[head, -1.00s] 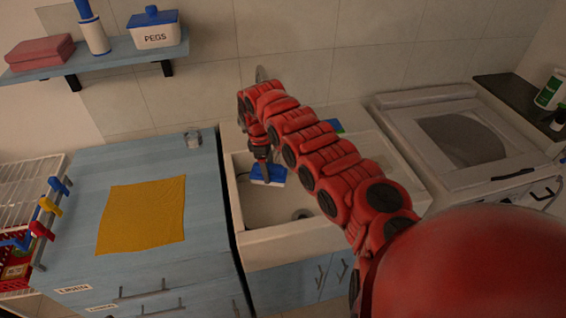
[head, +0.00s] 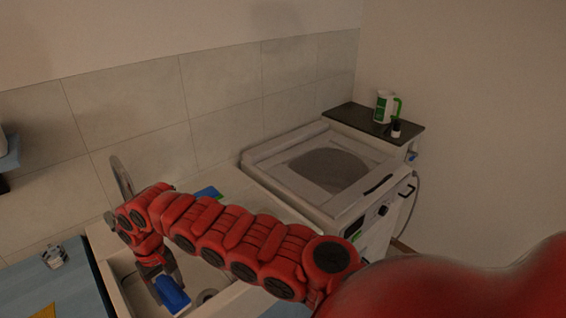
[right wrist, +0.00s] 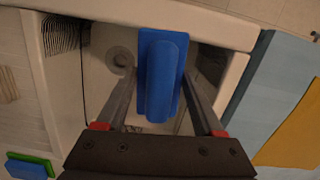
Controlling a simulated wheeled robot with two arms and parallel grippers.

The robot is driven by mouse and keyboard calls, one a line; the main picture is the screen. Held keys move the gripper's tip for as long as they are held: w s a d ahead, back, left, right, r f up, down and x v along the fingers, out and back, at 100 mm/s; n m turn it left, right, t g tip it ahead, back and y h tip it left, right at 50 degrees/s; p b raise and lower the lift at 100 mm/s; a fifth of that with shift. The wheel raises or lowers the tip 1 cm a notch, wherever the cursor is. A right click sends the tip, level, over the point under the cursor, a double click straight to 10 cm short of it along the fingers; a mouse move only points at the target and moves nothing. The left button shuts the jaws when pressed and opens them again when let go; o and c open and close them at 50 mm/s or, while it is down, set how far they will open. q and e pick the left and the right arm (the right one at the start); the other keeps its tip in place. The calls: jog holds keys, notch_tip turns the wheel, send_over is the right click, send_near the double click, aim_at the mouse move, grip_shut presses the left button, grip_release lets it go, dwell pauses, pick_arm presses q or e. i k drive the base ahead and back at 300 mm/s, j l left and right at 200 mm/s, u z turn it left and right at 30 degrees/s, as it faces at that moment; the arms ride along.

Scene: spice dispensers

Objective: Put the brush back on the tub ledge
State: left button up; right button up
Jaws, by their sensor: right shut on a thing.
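My right gripper (head: 160,275) is shut on a blue brush (head: 173,294) and holds it over the basin of the white tub (head: 100,240). In the right wrist view the blue brush (right wrist: 162,75) sits between the two fingers of the gripper (right wrist: 160,95), with its raised grip toward me. The brush's underside is hidden, and I cannot tell how high it is above the basin floor. The tub ledge is at the back by the tiled wall, partly behind my right arm. My left gripper is not in view.
A blue and green block (head: 208,192) lies at the tub's back; it also shows in the right wrist view (right wrist: 28,166). A washing machine (head: 290,197) stands right of the tub. A dark shelf (head: 350,117) holds a white and green jug (head: 385,107). The drain (right wrist: 120,57) is beside the brush.

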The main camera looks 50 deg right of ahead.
aim_at(235, 185)
jog(key=k+j+z, duration=0.15)
jog(key=z, duration=0.25)
jog(key=k+z, duration=0.4)
jog(key=i, duration=0.55)
jog(key=k, duration=0.45)
jog(key=l+u, duration=0.25)
jog(key=l, duration=0.85)
jog(key=l+u, duration=0.25)
jog(key=l, duration=0.85)
jog(key=k, duration=0.05)
